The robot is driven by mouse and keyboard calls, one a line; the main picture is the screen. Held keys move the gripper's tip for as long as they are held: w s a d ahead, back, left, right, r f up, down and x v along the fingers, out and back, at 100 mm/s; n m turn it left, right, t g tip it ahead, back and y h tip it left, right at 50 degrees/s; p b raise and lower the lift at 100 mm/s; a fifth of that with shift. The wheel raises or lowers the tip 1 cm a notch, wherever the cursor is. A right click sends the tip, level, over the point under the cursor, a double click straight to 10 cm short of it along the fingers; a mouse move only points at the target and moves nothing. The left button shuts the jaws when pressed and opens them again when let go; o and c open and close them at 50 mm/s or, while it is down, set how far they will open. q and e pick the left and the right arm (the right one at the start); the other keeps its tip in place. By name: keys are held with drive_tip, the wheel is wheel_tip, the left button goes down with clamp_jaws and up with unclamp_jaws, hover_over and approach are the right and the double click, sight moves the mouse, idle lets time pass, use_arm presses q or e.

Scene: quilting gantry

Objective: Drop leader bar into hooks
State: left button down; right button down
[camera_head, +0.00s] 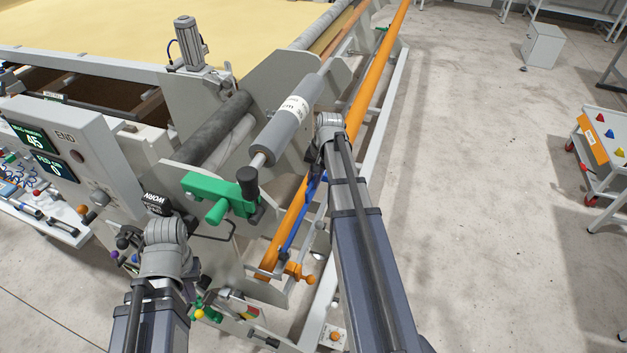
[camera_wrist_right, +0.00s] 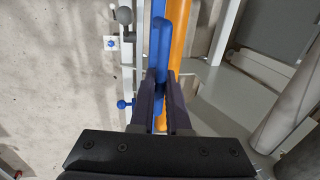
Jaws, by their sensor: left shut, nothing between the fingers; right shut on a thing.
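A long orange bar (camera_head: 372,85) runs along the machine's right side, its near end low at the front. A blue bar-shaped piece (camera_head: 293,232) lies close beside it; I cannot tell which of the two is the leader bar. In the right wrist view my right gripper (camera_wrist_right: 161,82) is shut on the blue piece (camera_wrist_right: 163,40), with the orange bar (camera_wrist_right: 181,35) just to its right. My left wrist (camera_head: 165,240) is at the front end of the machine; its fingers are mostly hidden, and it holds nothing visible. I cannot make out the hooks clearly.
A grey roller (camera_head: 290,120) and a green clamp-like bracket (camera_head: 215,192) stand just left of my right arm. A control panel (camera_head: 60,150) is at the left. An orange knobbed part (camera_head: 299,271) sits low in front. The floor (camera_head: 480,200) to the right is clear up to a cart (camera_head: 592,150).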

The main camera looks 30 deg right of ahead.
drive_tip(key=shift+s, duration=0.1)
drive_tip(key=c, duration=0.8)
unclamp_jaws()
drive_tip(key=r+p, duration=0.5)
drive_tip(key=s+d+r+p, duration=0.1)
drive_tip(key=r+p, duration=0.1)
drive_tip(key=shift+r+p, duration=0.3)
drive_tip(key=shift+p, duration=0.05)
drive_tip(key=shift+s+f, duration=0.1)
